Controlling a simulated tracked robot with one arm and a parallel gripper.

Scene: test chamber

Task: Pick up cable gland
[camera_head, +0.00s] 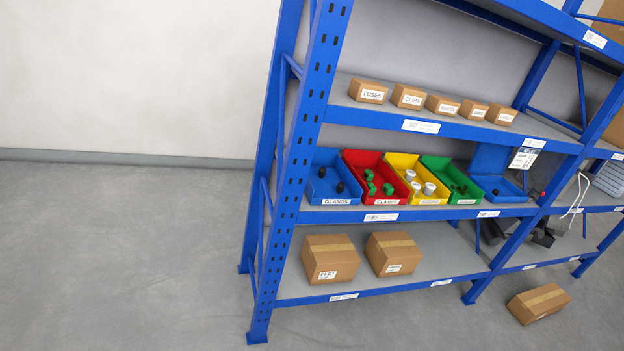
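The cable glands are small dark pieces (340,187) in a blue bin (338,202) at the left end of the middle shelf. The bin's front label reads "GLANDS". Another dark gland (322,172) lies further back in the same bin. They are small in the picture, so their exact shape and pose are hard to tell. My gripper is not in view. The shelf stands some distance ahead, right of the middle of the picture.
Red (376,198), yellow (425,199) and green (465,199) bins stand right of the blue one. Small labelled boxes (369,90) line the shelf above; cartons (330,258) sit below. A blue upright (300,150) borders the left. A carton (538,303) lies on the floor. Left floor is clear.

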